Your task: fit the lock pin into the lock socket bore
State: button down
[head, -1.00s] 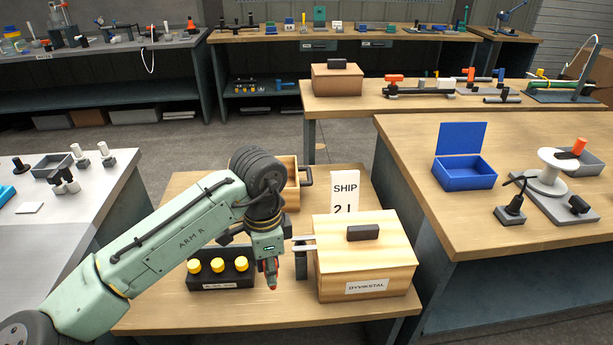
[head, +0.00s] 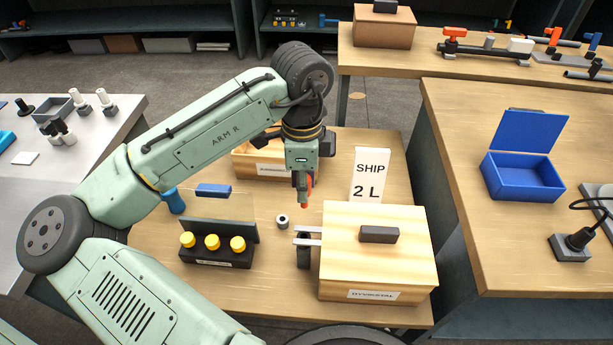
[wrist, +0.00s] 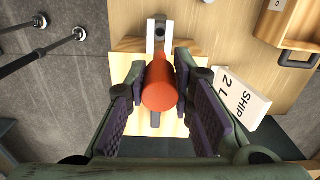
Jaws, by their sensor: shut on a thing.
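My gripper (head: 305,195) is shut on an orange-red pin (wrist: 161,88). In the wrist view the pin sits between the two dark pads, its round end toward the camera. A pale wooden box (head: 345,240) with a dark lid handle stands below my gripper and toward the front. Two pale metal bars and a dark bracket (head: 303,256) stick out from its left side; they also show in the wrist view (wrist: 158,36). A small grey ring (head: 283,222) with a dark hole stands on the table left of the bars. I cannot tell which is the socket bore.
A dark block with several yellow caps (head: 212,257) stands at the left front. A SHIP 2 L sign (head: 370,176) stands behind the box, and an open wooden tray (head: 243,162) is at the back. Bare tabletop (head: 155,240) shows at the left.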

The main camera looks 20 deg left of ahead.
aim_at(302, 206)
jog(key=shift+f, duration=0.1)
jog(key=shift+a+f+b, duration=0.1)
jog(key=shift+f+b, duration=1.85)
jog(key=shift+f, duration=0.95)
jog(key=shift+p, duration=0.35)
jog(key=shift+f+b, duration=3.65)
jog(key=shift+f, duration=1.35)
jog(key=c, duration=1.3)
grip_release()
jog(key=shift+r, duration=0.1)
